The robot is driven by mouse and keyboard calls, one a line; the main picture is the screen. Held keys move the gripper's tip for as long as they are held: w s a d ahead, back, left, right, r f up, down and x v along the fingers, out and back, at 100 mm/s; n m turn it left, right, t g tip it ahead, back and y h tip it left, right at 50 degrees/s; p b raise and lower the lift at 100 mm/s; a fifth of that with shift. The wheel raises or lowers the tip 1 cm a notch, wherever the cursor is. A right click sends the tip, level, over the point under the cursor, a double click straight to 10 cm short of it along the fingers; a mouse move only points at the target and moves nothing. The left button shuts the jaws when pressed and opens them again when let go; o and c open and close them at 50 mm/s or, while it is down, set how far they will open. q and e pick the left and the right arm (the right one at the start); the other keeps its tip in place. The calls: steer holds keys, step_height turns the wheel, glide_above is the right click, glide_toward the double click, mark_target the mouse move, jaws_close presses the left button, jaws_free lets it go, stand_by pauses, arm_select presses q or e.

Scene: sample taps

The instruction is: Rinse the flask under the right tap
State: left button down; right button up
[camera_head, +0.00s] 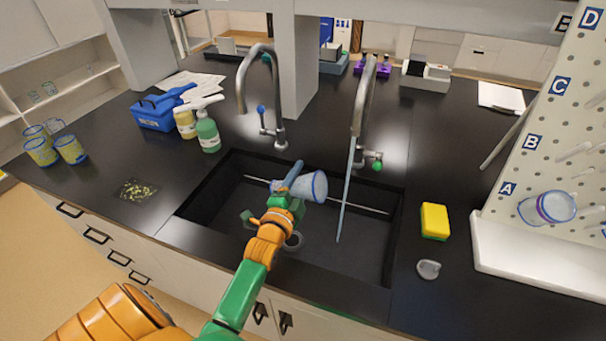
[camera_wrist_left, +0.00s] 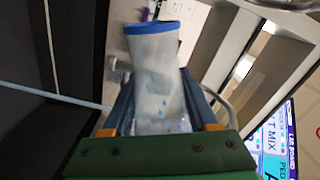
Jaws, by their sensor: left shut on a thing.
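My left gripper (camera_head: 284,192) is shut on the flask (camera_head: 309,187), a pale, cloudy vessel with a blue rim, held tilted on its side over the sink (camera_head: 225,200). In the left wrist view the flask (camera_wrist_left: 157,75) sits between the two fingers, with bluish specks on it. The right tap (camera_head: 364,95) is running. Its thin water stream (camera_head: 346,195) falls into the sink just right of the flask's rim, with a gap between them in the head view. The left tap (camera_head: 243,85) shows no water. My right gripper is not in view.
A thin pale rod (camera_head: 370,209) spans the sink. A yellow sponge (camera_head: 434,221) and a small grey item (camera_head: 428,269) lie right of it. A pegboard (camera_head: 560,140) stands far right. Bottles (camera_head: 207,133), a blue box (camera_head: 155,113) and beakers (camera_head: 70,149) stand left.

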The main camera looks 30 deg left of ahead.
arm_select(q)
steer(key=a+f+m+b, duration=0.1)
steer(key=m, duration=0.6)
steer(key=a+f+m+b, duration=0.1)
steer(key=m, duration=0.7)
steer(key=a+f+m+b, duration=0.1)
steer(key=f+m+b, duration=0.1)
steer(key=m, duration=0.5)
steer(key=shift+s, duration=0.3)
